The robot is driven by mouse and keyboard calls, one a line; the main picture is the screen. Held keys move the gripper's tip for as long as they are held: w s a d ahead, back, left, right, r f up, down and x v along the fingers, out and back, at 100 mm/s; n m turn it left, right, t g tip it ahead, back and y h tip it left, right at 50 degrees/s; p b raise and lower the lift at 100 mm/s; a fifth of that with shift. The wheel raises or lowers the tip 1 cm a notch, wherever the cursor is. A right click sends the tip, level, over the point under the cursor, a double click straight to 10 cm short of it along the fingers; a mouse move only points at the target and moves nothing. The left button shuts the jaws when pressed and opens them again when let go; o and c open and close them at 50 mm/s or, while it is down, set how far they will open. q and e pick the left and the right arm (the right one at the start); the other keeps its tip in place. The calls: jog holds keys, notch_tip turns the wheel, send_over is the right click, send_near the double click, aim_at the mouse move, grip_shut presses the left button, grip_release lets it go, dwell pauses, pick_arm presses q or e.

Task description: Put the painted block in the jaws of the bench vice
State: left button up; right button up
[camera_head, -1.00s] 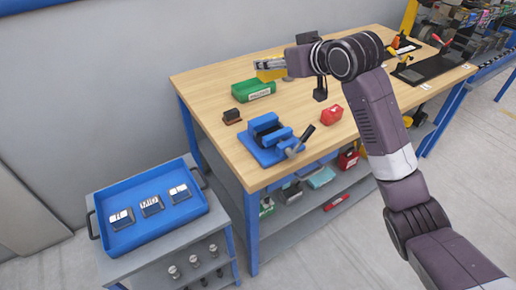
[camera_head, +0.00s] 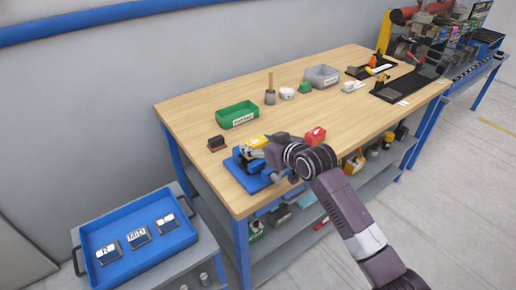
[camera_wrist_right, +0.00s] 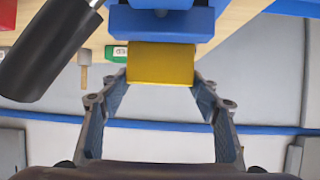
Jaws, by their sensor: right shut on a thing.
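The painted block is yellow and shows in the head view (camera_head: 257,142) and the right wrist view (camera_wrist_right: 160,64). My right gripper (camera_head: 262,151) is shut on it, one finger on each side in the wrist view. The blue bench vice (camera_head: 251,182) sits at the table's near-left corner, partly hidden by my gripper and the block. In the wrist view the block is right up against the blue vice jaw (camera_wrist_right: 160,24) in the picture. I cannot tell whether it is between the jaws or touching them. My left gripper is not in view.
A dark handle (camera_wrist_right: 48,45) is close to the block in the wrist view. A green bin (camera_head: 238,114), a brown block-like item (camera_head: 216,143) and a red item (camera_head: 316,135) stand near the vice. A blue tray (camera_head: 100,272) with plates is lower left. The table's middle is clear.

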notch_tip(320, 180, down, 2)
jog(key=shift+f, duration=0.1)
jog(key=o, duration=1.2)
jog(key=shift+f, duration=0.25)
